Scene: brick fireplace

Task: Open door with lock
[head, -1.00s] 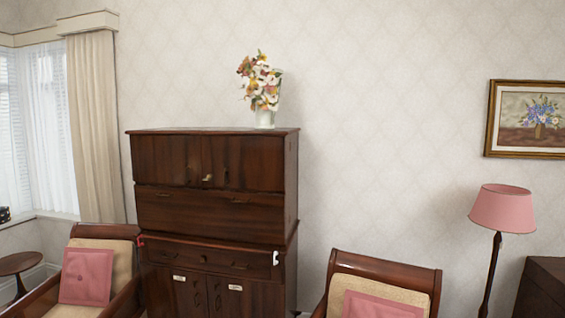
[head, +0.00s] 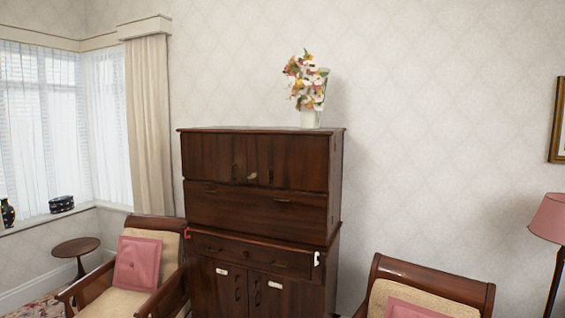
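No room door shows in the head view. A dark wooden cabinet (head: 262,210) stands against the wall, with upper doors (head: 252,158) and lower doors (head: 274,300) that look shut. A small brass piece (head: 252,176) sits at the bottom of the upper doors; I cannot tell if it is a lock. Small pale labels or plates (head: 222,271) are on the lower doors. A small red piece (head: 187,233) and a white piece (head: 317,259) show at the cabinet's sides. Neither gripper is in view.
Armchairs with pink cushions stand front left (head: 138,263) and front right (head: 420,290) of the cabinet. A vase of flowers (head: 310,117) is on top. A round side table (head: 76,248) is by the window (head: 45,125). A pink lamp (head: 551,218) is at right.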

